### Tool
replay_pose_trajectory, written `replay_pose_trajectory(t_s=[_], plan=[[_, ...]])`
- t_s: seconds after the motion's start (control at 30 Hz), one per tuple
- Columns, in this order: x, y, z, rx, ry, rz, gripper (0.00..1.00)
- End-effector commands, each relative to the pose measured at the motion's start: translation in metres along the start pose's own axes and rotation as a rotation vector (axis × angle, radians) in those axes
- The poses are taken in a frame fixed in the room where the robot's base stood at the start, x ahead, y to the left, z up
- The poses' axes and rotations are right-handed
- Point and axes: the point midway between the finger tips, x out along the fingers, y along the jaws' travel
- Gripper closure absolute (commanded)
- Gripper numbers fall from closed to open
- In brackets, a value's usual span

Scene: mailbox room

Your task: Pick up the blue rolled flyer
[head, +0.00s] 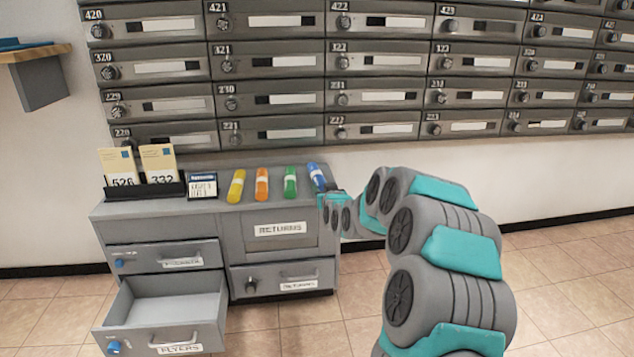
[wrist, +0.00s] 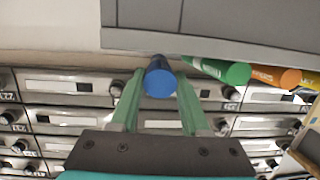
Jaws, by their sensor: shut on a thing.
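The blue rolled flyer (head: 317,176) lies at the right end of a row of rolled flyers on top of the grey cabinet (head: 140,211). In the wrist view its round blue end (wrist: 160,83) shows between the two green fingers of my gripper (wrist: 158,92). My gripper is shut on the blue flyer. In the head view my gripper (head: 328,198) is at the cabinet's right edge, mostly hidden by my arm. I cannot tell whether the flyer is lifted off the top.
Green (head: 290,184), orange (head: 262,185) and yellow (head: 237,186) rolled flyers lie to the left. Further left are a small sign (head: 202,186) and a black holder (head: 144,190) with cards. The flyers drawer (head: 165,318) stands open below. Mailboxes (head: 270,100) line the wall behind.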

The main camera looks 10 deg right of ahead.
Motion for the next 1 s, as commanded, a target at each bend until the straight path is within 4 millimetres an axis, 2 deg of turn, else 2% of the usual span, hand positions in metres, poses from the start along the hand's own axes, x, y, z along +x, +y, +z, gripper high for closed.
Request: replay_pose_trajectory(t_s=[0.6, 0.77, 1.0], plan=[[-0.004, 0.000, -0.023, -0.001, 0.003, 0.000, 1.00], [-0.006, 0.000, -0.023, 0.000, 0.002, 0.000, 1.00], [-0.029, 0.001, -0.019, -0.001, 0.002, 0.000, 1.00]])
